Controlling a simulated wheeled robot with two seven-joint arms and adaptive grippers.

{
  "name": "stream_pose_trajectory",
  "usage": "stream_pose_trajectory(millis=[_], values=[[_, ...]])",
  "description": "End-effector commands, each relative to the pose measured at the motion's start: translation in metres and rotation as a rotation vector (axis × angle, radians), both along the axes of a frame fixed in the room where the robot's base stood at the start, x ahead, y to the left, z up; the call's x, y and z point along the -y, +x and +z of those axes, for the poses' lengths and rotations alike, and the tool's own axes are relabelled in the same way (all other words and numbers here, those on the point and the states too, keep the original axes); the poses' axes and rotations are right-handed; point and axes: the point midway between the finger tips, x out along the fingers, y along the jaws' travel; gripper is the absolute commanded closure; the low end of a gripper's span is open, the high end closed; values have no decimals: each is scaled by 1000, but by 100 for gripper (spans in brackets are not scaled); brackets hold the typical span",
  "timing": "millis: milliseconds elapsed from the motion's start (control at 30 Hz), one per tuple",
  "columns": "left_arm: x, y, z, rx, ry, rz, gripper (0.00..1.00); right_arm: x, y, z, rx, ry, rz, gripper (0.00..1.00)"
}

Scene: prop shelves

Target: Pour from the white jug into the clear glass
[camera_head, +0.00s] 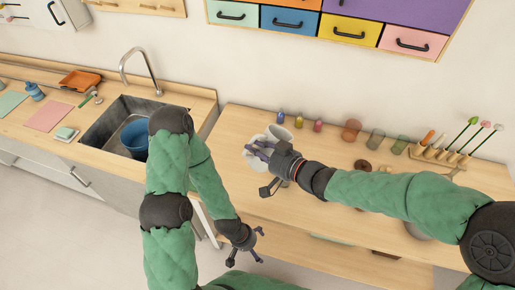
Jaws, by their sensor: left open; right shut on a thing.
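The white jug (280,132) is on the wooden counter, partly hidden by my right gripper (262,156). My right gripper is shut on the jug; the exact grip is hard to see at this size. Whether the jug touches the counter, I cannot tell. My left gripper (246,248) is open and empty, low in front of the counter's front edge. Translucent glasses stand right of the jug: a brownish one (351,130), a greenish one (375,139) and another greenish one (401,143). I cannot tell which one counts as the clear glass.
A wooden rack (440,154) with upright sticks is at the right. A brown ring-shaped thing (362,165) lies near the glasses. The sink (104,127) holds a blue bucket (134,138). The counter's front left (235,190) is mostly bare.

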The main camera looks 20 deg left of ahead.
Motion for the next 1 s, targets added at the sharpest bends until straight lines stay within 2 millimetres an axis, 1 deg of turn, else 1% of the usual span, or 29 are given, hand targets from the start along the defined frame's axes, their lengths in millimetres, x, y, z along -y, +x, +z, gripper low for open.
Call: stream_pose_trajectory(millis=[33,367,733,867,1000], values=[[0,0,-6,0,0,0,0,-1,0,-1,21,-15,1,100],[0,0,-17,0,0,0,0,-3,-2,-4,75,-88,2,100],[0,0,-39,0,0,0,0,-8,-6,-16,179,-214,4,100],[0,0,-42,0,0,0,0,-9,-6,-17,196,-238,4,100],[0,0,-35,0,0,0,0,-9,-1,-14,199,-247,4,100]])
